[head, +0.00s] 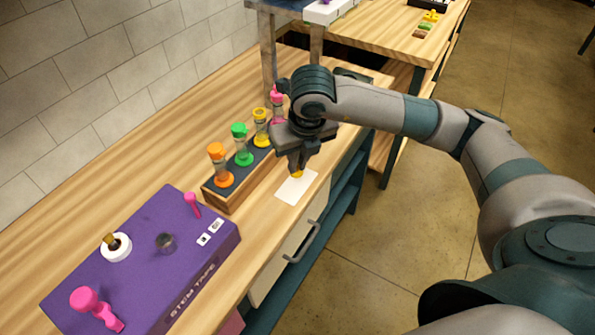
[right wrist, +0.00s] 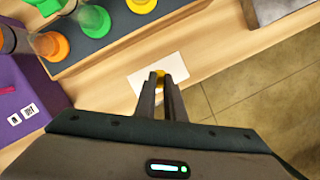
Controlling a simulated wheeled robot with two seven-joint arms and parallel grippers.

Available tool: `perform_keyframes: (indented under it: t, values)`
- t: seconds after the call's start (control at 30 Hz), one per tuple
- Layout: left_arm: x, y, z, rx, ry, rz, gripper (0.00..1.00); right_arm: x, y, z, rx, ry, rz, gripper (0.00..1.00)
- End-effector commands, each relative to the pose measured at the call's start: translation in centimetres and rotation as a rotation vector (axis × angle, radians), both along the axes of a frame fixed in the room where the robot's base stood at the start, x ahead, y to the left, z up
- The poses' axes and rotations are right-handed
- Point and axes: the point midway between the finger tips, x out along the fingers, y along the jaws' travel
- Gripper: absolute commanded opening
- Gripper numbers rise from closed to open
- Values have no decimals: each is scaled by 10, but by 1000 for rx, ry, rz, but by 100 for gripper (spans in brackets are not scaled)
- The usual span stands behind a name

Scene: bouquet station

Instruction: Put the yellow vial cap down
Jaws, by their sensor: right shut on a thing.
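The yellow vial cap (head: 297,174) is between the fingertips of my right gripper (head: 296,170), low over a white card (head: 290,194) on the wooden bench. In the right wrist view the gripper (right wrist: 167,84) is shut on the yellow vial cap (right wrist: 160,74), mostly hidden by the fingers. The white card (right wrist: 143,82) lies around and behind the fingertips there. I cannot tell whether the cap touches the card. My left gripper is in neither view.
A rack (head: 216,198) with orange, green, yellow and pink vials stands left of the card. A purple stem tape box (head: 140,255) is nearer at left. The bench edge, with a drawer (head: 287,262) below, is just right of the card.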

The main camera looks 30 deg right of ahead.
Motion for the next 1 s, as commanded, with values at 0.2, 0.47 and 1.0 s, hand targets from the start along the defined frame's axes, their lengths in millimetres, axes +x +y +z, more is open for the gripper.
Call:
perform_keyframes:
  t: [0.2,0.47,1.0]
  values:
    - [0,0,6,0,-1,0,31,-1,0,-6,0,3,-1,0]
    - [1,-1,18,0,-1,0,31,-1,-1,-35,-1,2,0,0]
    - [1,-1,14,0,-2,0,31,0,0,-42,0,0,0,24]
